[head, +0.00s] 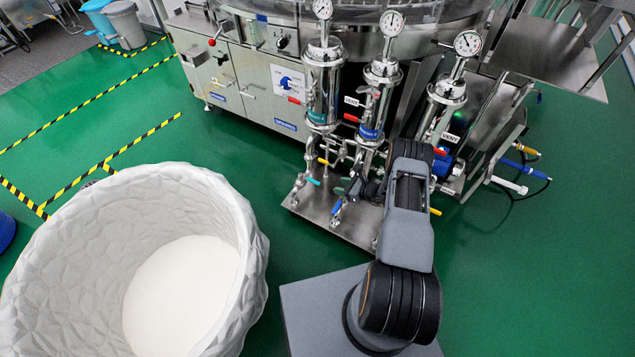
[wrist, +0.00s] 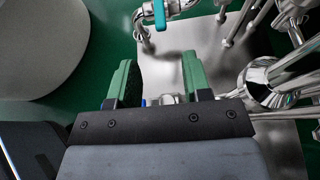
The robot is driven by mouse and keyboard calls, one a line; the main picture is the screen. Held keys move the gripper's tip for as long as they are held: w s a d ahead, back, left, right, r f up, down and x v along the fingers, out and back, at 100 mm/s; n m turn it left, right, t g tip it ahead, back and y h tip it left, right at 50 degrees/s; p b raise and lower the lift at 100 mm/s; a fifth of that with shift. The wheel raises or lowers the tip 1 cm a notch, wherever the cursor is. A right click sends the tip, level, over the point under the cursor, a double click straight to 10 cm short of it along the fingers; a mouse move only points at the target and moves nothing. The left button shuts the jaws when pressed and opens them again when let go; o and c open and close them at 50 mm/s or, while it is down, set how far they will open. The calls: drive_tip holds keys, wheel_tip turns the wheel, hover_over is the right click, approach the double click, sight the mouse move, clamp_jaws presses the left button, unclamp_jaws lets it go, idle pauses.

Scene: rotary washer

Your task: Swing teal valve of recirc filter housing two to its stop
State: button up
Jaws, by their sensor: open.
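Three steel filter housings stand in a row on a steel base plate (head: 345,222) in the head view; the middle one (head: 381,100) has a blue band. A small teal valve handle (head: 313,181) shows on the low piping at the left of the plate. In the wrist view a teal handle (wrist: 160,14) shows at the top edge, upright on a pipe and partly cut off. My gripper (wrist: 158,62) is open, with green fingers apart, and the teal handle lies beyond the fingertips without contact. In the head view my arm hides part of the piping.
A large white textured tub (head: 245,235) stands at the left. Red handles, yellow handles and a blue handle (head: 336,208) crowd the piping. Steel pipes (wrist: 262,82) stand close to the right of my fingers.

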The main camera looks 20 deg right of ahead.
sight(314, 181)
drive_tip(key=b+x, duration=0.3)
drive_tip(key=x, duration=0.7)
drive_tip(key=shift+a+f, duration=0.15)
drive_tip(key=shift+f, duration=0.05)
drive_tip(key=shift+x, duration=0.9)
drive_tip(key=shift+w+r, duration=0.1)
clamp_jaws()
